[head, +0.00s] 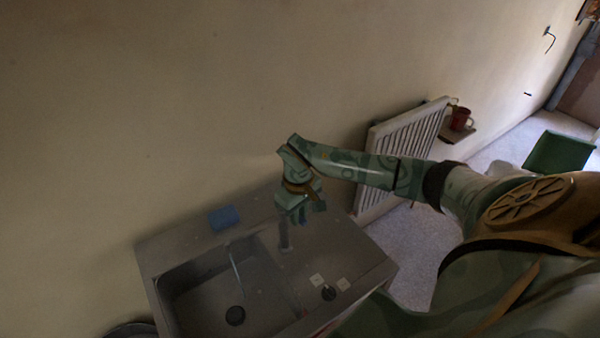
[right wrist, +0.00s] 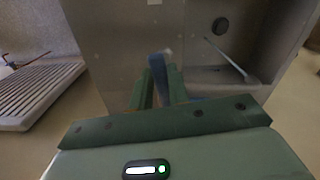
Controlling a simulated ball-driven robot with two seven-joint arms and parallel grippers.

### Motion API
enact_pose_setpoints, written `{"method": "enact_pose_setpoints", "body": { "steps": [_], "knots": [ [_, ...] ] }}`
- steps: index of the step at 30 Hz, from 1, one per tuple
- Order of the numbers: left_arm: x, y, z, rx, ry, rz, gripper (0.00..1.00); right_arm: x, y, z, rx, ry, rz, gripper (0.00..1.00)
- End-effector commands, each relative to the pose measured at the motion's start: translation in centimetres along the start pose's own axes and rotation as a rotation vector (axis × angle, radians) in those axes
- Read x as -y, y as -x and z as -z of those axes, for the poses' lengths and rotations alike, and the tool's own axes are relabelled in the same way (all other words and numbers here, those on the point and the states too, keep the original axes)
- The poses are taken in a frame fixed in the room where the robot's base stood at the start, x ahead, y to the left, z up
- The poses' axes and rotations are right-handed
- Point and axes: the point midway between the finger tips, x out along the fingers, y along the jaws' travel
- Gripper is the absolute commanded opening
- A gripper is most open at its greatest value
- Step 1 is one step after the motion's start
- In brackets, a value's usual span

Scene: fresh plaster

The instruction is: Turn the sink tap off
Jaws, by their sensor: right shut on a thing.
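The grey sink (head: 180,243) stands against the wall at the bottom of the head view, its basin on the left and a flat drainer on the right. My right gripper (head: 299,208) points down over the back of the sink, right of the basin. In the right wrist view its green fingers are shut on a blue-grey upright bar (right wrist: 158,68), which looks like part of the sink tap (head: 285,236). The gripper hides much of the tap. A thin pale rod (head: 238,268), perhaps the spout, reaches over the basin. My left gripper is out of view.
A blue sponge (head: 224,217) lies on the sink's back ledge, left of the gripper. A white radiator (head: 408,139) is on the wall to the right, with a red mug (head: 460,119) on a small shelf beyond. Small pale squares (head: 317,280) lie on the drainer.

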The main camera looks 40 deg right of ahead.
Motion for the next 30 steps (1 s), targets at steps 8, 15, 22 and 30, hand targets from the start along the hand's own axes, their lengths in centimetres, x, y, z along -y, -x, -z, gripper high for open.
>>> {"method": "enact_pose_setpoints", "body": {
  "steps": [8,15,22,30],
  "knots": [
    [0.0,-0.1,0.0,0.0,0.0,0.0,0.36,0.0,0.0,0.1,-0.003,-0.002,0.001,0.36],
    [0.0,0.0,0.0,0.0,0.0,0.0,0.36,0.0,0.0,0.1,-0.001,-0.001,0.0,0.36],
    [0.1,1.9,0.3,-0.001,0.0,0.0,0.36,-0.1,2.2,0.0,-0.001,-0.001,0.0,0.36],
    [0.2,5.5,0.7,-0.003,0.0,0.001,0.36,-0.1,6.2,0.0,-0.001,-0.001,-0.001,0.36]
  ]
}}
